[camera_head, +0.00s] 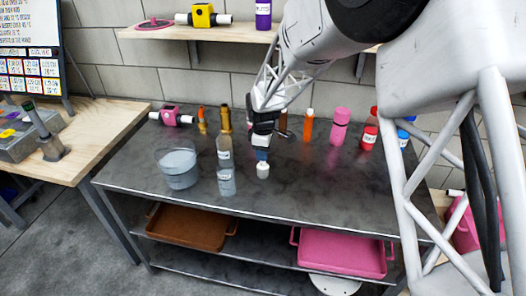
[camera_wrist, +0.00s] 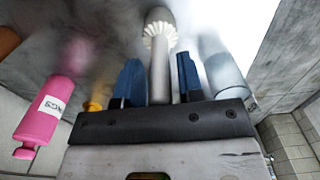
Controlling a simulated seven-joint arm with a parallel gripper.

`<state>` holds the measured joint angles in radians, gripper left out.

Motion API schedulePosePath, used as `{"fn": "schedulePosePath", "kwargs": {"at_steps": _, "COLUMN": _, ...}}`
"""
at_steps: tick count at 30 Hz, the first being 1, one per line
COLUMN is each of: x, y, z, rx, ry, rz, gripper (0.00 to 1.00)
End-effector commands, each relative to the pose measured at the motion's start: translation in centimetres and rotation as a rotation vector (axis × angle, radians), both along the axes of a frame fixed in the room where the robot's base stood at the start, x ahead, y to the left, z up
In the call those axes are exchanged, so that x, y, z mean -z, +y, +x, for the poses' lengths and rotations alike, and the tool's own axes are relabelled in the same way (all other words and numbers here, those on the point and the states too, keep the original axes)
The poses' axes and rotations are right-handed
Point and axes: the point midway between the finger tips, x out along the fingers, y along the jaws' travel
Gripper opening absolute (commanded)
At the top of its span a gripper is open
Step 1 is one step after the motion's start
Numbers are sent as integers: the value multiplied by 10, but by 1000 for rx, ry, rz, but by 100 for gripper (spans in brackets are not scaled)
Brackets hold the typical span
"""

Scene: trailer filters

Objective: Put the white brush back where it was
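The white brush (camera_wrist: 160,38) shows in the wrist view, its pale ruffled bristles away from me and its grey handle running back between my fingers. My gripper (camera_wrist: 158,75) has blue fingers, one on each side of the handle. A thin gap shows on the right of the handle, so I cannot tell whether the fingers press on it. In the head view my gripper (camera_head: 262,154) points down over the dark table (camera_head: 290,192). The brush's white end (camera_head: 263,170) shows just below it. I cannot tell whether it touches the tabletop.
Left of my gripper stand a clear bottle (camera_head: 225,165) and a grey bucket (camera_head: 178,165). Behind are an orange bottle (camera_head: 308,126) and a pink bottle (camera_head: 339,127). Red bottles (camera_head: 369,134) are at the right. The front middle of the table is clear.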

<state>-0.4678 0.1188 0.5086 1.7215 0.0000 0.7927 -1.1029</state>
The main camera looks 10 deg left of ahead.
Motion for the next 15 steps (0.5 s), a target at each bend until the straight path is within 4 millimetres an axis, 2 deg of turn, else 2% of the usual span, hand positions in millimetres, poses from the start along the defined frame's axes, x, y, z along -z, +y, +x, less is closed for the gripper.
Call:
{"fn": "schedulePosePath", "kwargs": {"at_steps": 2, "x": 0, "y": 0, "z": 0, "rx": 0, "ry": 0, "rz": 0, "gripper": 45}}
{"fn": "schedulePosePath", "kwargs": {"at_steps": 15, "x": -5, "y": 0, "z": 0, "rx": 0, "ry": -1, "rz": 0, "gripper": 45}}
